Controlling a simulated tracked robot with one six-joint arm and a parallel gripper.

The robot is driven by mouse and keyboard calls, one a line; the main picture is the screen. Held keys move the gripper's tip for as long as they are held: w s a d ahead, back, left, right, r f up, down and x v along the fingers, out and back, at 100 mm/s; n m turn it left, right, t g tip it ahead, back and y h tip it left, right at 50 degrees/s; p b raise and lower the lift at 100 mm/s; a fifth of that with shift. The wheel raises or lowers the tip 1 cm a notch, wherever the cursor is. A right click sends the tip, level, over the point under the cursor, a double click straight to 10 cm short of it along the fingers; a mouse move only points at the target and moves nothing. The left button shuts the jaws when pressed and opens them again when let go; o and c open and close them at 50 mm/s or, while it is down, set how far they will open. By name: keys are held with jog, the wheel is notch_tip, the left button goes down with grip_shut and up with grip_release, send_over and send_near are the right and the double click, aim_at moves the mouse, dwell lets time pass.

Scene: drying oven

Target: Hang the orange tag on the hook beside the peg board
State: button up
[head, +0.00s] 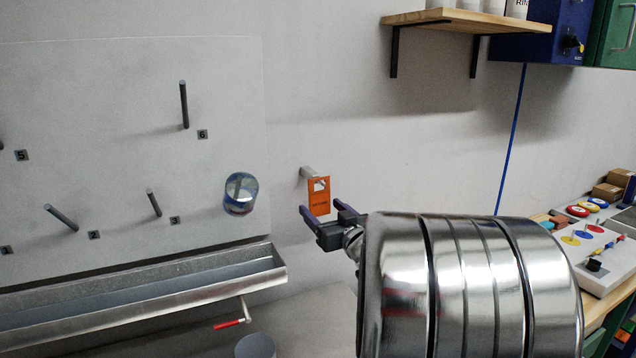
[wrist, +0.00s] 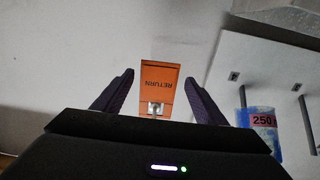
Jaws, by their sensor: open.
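The orange tag (head: 318,199) hangs at the wall hook (head: 307,172), right of the peg board (head: 90,95). The hook's end shows at the opening in the tag's upper part. In the wrist view the tag (wrist: 160,76) reads "RETURN" upside down, and the metal hook end (wrist: 155,108) shows at its lower edge. My gripper (head: 321,206) is open, its dark fingers near the tag's lower part. In the wrist view the gripper (wrist: 158,78) has a finger on each side of the tag, with a visible gap to both.
A clear vessel with blue (head: 240,192) is on the board's right side, close left of the hook. Bare pegs (head: 184,105) stick out of the board. A metal trough (head: 140,293) runs below. A wooden shelf (head: 470,20) is above right. A bench with coloured parts (head: 600,245) is at right.

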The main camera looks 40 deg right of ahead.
jog(key=shift+w+d, duration=0.15)
jog(key=shift+w, duration=0.4)
jog(key=shift+c, duration=0.6)
jog(key=c, duration=0.4)
jog(key=shift+o, duration=1.2)
jog(key=shift+o, duration=1.4)
jog(key=shift+s, duration=0.15)
jog(key=v, duration=1)
jog(key=shift+s, duration=0.35)
